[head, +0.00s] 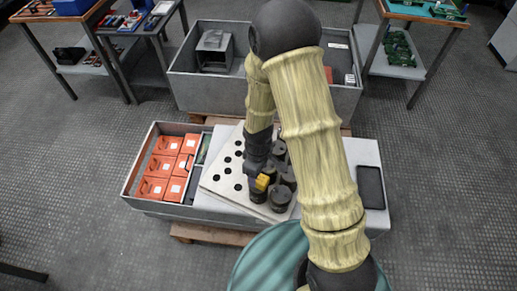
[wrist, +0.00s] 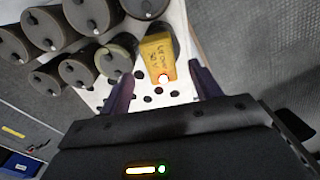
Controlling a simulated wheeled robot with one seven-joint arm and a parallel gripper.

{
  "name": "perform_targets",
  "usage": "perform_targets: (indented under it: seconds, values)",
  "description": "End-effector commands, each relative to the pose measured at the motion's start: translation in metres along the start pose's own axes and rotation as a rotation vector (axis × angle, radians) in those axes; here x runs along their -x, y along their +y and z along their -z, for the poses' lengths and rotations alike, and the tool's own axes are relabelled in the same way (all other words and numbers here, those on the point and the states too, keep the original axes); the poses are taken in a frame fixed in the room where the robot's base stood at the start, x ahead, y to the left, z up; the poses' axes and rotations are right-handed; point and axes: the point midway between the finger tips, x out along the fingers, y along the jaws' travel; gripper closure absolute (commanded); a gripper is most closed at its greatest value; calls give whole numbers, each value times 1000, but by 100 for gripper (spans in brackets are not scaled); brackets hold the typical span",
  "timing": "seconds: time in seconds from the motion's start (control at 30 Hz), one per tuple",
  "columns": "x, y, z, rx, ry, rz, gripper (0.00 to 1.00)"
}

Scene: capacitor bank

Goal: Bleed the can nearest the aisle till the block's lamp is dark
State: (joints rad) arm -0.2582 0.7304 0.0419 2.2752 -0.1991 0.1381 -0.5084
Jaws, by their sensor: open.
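The yellow block (wrist: 157,55) has dark lettering and a lamp (wrist: 162,78) that glows bright with a reddish edge. In the head view the block (head: 262,182) sits at the top of a dark can (head: 258,195). My gripper (wrist: 162,88) is open, with one finger on each side of the block's near end; I cannot tell whether either touches it. Several dark cans with pale studs (wrist: 75,72) stand beside the block on the white perforated board (head: 222,183). Which can is nearest the aisle is not clear, as my arm hides part of the group.
Orange boxes (head: 153,187) fill a grey tray left of the board. A black flat panel (head: 371,187) lies to the right. A grey bin (head: 190,87) stands behind. Workbenches stand at the back, with open floor around.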

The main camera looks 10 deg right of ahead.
Motion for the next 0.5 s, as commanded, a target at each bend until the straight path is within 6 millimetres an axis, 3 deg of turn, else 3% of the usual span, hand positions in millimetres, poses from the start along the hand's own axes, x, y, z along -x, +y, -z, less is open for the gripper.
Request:
perform_targets:
  seconds: [0.03, 0.5]
  values:
    - [14, 1, 0, -1, 3, -3, 37]
    - [106, 1, 0, -1, 2, -3, 37]
